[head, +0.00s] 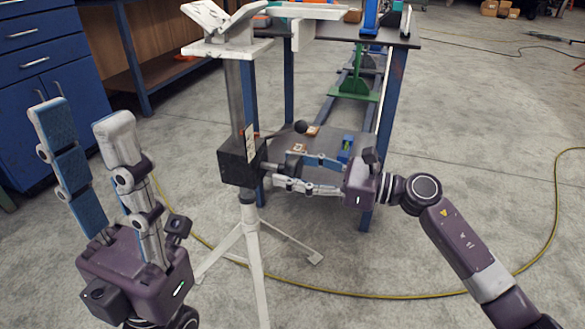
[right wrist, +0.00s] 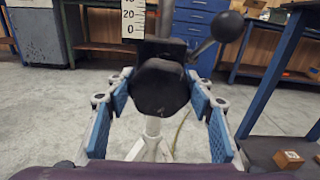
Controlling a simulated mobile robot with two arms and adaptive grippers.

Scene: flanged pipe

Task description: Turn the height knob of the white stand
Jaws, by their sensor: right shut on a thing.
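The white stand (head: 254,260) stands upright on its tripod legs, with a black height block (head: 238,163) partway up its post. The black height knob (right wrist: 160,88) faces the camera in the right wrist view. In the head view it is mostly hidden behind my fingers. My right gripper (head: 280,172) reaches in from the right and is shut on the knob, one finger on each side; it also shows in the right wrist view (right wrist: 161,96). My left gripper (head: 82,116) is open and empty at the left, fingers pointing up, apart from the stand.
A black ball-ended lever (right wrist: 229,27) sticks out above right of the knob. A numbered scale plate (right wrist: 133,18) is above the block. A blue-legged workbench (head: 388,110) stands close behind. Blue cabinets (head: 45,70) are at the left. A yellow cable (head: 400,296) crosses the floor.

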